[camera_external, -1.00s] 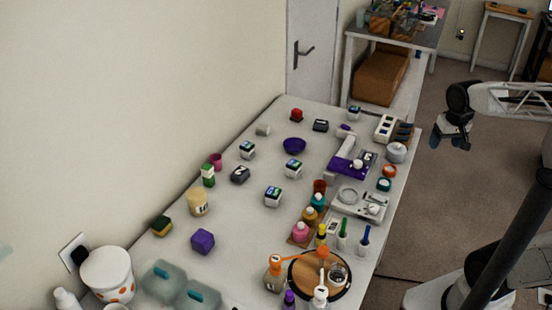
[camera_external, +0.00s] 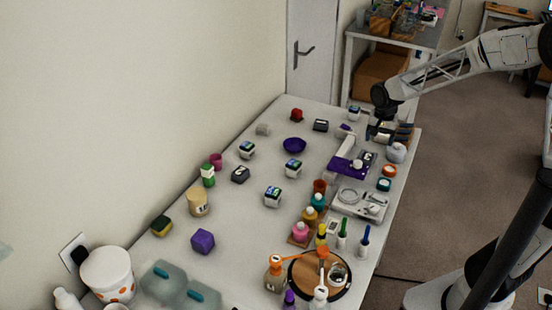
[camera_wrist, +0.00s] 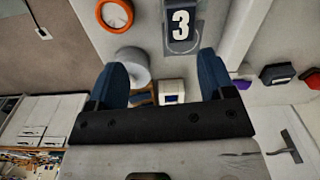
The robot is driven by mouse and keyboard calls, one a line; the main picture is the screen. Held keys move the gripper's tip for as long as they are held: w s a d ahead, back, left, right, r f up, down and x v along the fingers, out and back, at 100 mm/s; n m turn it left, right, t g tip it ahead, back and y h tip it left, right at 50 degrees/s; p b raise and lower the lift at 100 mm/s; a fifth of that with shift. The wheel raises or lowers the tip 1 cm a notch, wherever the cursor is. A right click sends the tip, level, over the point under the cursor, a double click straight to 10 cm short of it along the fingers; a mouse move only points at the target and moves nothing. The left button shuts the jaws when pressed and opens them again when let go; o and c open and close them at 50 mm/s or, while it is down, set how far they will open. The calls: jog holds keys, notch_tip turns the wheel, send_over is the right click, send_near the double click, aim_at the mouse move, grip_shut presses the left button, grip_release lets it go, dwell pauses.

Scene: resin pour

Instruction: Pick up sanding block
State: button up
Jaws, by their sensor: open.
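No object is clearly marked as the sanding block. A small block with a yellow side and a dark top (camera_external: 161,225) lies near the wall on the left of the table in the external view and may be it, but I cannot be sure. My gripper (camera_external: 374,129) is over the far right part of the table, well away from that block. In the wrist view my gripper (camera_wrist: 160,75) has its two blue fingers apart with nothing held. A grey round jar (camera_wrist: 130,62) and a white box (camera_wrist: 171,91) show between and beyond them.
A purple cube (camera_external: 203,241), a cream tub (camera_external: 198,202) and clear lidded boxes (camera_external: 160,283) stand near the yellow-sided block. Bottles and a round wooden board (camera_external: 308,272) crowd the near right. The table's middle left has bare gaps.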

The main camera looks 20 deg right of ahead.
aim_at(368, 157)
jog(key=shift+m, duration=0.4)
jog(key=w+a+f, duration=0.1)
jog(key=w+f, duration=0.1)
jog(key=shift+w+a+f, duration=0.25)
jog(key=shift+a+f, duration=0.1)
jog(key=shift+a, duration=0.05)
jog(key=shift+f, duration=1.3)
jog(key=shift+f, duration=2.6)
jog(key=c, duration=1)
jog(key=shift+r, duration=0.15)
